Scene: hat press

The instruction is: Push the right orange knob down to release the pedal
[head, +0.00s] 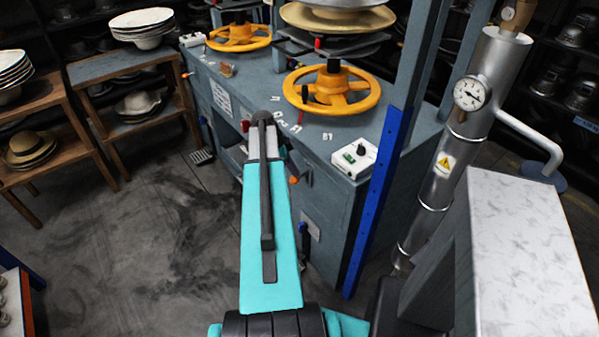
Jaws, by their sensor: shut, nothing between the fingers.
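A small orange knob (293,180) shows on the front of the blue-grey press cabinet (340,215), just right of my teal arm. Another small orange piece (186,75) shows at the cabinet's far left end. My arm rises from the bottom middle to a grey and black joint in front of the cabinet. My gripper cannot be made out; the arm hides what lies behind it. A dark part beside the knob is too small to identify. A pedal (203,157) sits low at the left of the cabinet; no pedal shows below the right knob.
Yellow handwheels (332,91) and a white control box (354,158) are on the cabinet top. A blue upright (385,200) and a silver pipe with a gauge (472,93) stand at the right. Wooden shelves with hats (30,148) stand left. The floor (150,230) between is clear.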

